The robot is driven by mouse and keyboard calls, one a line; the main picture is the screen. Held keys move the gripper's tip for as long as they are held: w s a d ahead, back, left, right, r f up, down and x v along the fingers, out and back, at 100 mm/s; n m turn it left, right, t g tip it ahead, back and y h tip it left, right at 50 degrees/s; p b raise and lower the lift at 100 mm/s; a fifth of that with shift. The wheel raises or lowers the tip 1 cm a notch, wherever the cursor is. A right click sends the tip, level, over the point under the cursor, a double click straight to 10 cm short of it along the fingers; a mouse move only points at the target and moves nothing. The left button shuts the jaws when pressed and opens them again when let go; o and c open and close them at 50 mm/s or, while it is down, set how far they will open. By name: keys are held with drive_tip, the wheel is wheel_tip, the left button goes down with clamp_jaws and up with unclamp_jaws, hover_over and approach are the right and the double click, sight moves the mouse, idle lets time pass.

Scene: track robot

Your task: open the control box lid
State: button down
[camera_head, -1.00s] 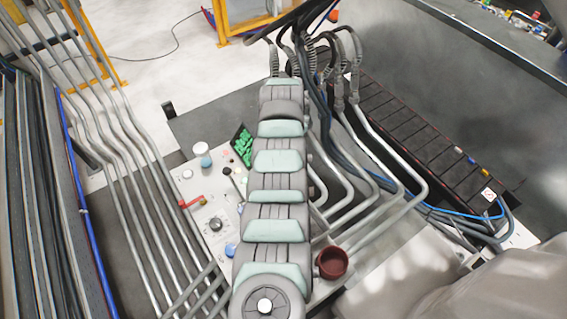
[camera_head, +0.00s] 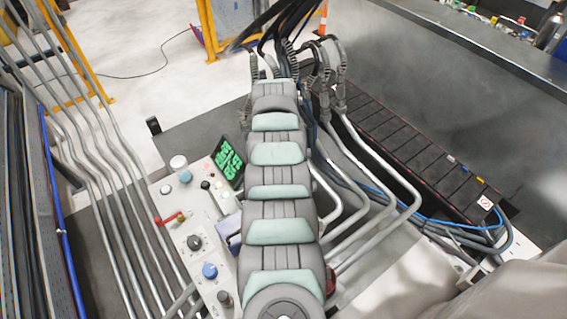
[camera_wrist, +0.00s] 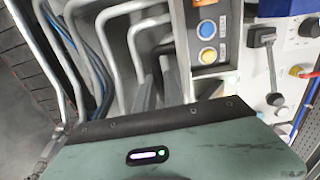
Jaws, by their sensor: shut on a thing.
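The control box (camera_wrist: 207,57), with a blue and a yellow button on its face, shows in the wrist view beyond my gripper's green body. A dark grey upright strip lies along its left side; I cannot tell whether this is the lid. My gripper (camera_wrist: 159,82) shows as grey fingers close together beside that strip, their tips and grip partly unclear. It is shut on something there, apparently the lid. In the head view a blue-grey part of the box (camera_head: 229,226) peeks out left of my arm, which hides the rest and the gripper.
A panel (camera_head: 171,245) carries a red handle (camera_head: 170,218), knobs, a blue button and a green-marked black piece (camera_head: 228,162) left of my arm. Bent metal pipes (camera_head: 375,225) and cables run close on the right. More pipes (camera_head: 105,190) line the left.

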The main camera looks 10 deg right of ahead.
drive_tip(key=shift+s+d+f, duration=0.1)
drive_tip(key=shift+d+f, duration=0.1)
drive_tip(key=shift+d, duration=0.3)
drive_tip(key=c, duration=1.8)
unclamp_jaws()
drive_tip(key=shift+c, duration=0.2)
drive_tip(key=shift+o, duration=0.6)
drive_tip(key=shift+d+r, duration=0.1)
drive_tip(key=shift+d, duration=0.15)
drive_tip(key=shift+o, duration=1.3)
drive_tip(key=shift+a+r, duration=0.15)
drive_tip(key=shift+a, duration=0.05)
wheel_tip(320, 180, up, 11)
drive_tip(key=p, duration=0.2)
drive_tip(key=shift+a+f+p, duration=0.2)
drive_tip(key=shift+a+p, duration=0.05)
drive_tip(key=shift+p, duration=0.05)
